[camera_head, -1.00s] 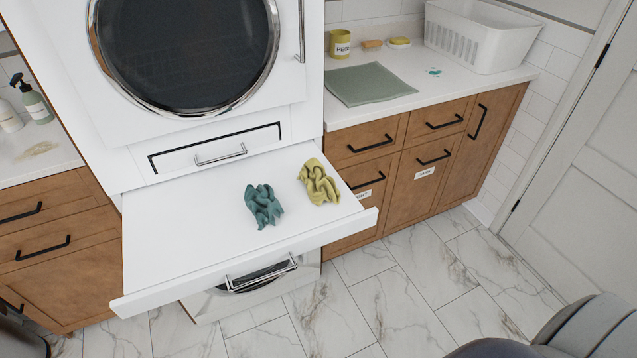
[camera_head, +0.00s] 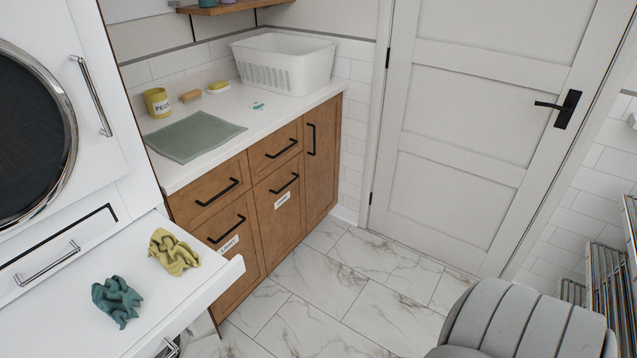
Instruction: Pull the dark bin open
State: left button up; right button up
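The dark bin's front (camera_head: 281,205) is a brown wooden panel in the lower middle of the cabinet, with a black bar handle (camera_head: 284,184). A small white label (camera_head: 282,200) sits below the handle; its print is hard to read now but looked like "DARK" in the earlier frame. The front sits flush with the panels around it, so the bin is closed. To its left is a similar labelled front (camera_head: 230,240) with its own handle. Neither of my grippers is in view.
A white pull-out shelf (camera_head: 205,297) holds a teal cloth (camera_head: 117,300) and a yellow cloth (camera_head: 173,252), jutting out left of the cabinet. A grey ribbed form (camera_head: 525,318) fills the lower right. Marble-tiled floor (camera_head: 375,270) lies open before the cabinet. A white door (camera_head: 455,180) is shut.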

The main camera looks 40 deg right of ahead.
aim_at(280, 198)
jog(key=z, duration=1.2)
jog(key=i+l+u, duration=0.1)
jog(key=i, duration=0.2)
